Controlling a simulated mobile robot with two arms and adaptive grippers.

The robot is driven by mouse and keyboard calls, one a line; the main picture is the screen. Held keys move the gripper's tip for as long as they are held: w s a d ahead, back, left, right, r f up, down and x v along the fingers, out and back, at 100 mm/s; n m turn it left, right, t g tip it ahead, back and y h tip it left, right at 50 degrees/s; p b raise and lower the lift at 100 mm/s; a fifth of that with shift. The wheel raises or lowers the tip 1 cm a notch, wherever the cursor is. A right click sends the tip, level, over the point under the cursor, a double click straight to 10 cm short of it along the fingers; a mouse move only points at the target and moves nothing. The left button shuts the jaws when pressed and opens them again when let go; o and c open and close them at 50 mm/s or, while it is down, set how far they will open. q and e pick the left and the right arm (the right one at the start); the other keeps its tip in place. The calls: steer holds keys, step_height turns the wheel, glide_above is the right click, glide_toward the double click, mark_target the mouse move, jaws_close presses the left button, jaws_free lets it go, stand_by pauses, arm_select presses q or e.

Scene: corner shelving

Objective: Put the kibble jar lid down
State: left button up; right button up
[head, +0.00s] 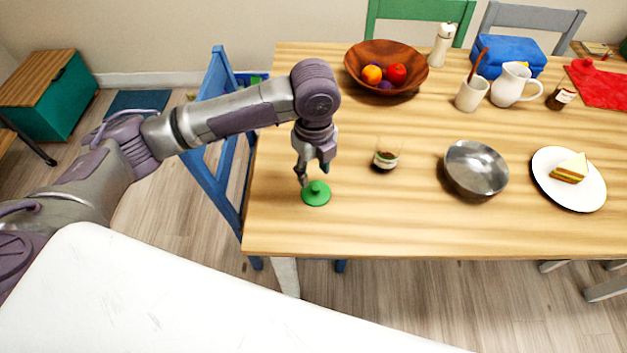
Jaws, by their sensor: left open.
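The green lid (316,194), round with a small knob on top, lies flat on the wooden table near its left front corner. My left gripper (313,179) is open, pointing down, with its fingertips just above and behind the lid, close to the knob. I cannot tell whether a finger touches the knob. A small glass jar (386,159) with dark contents stands without a cover to the right of the lid. My right gripper is not in view.
A metal bowl (475,168) and a white plate (569,180) with a sandwich stand to the right. A wooden fruit bowl (386,68), a cup (471,94) and a pitcher (513,85) stand farther back. A blue chair (215,165) is at the left edge. The table between lid and front edge is clear.

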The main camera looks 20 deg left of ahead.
mark_target(314, 189)
arm_select(q)
step_height(314, 189, up, 5)
steer(key=shift+r, duration=0.15)
stand_by(0.6)
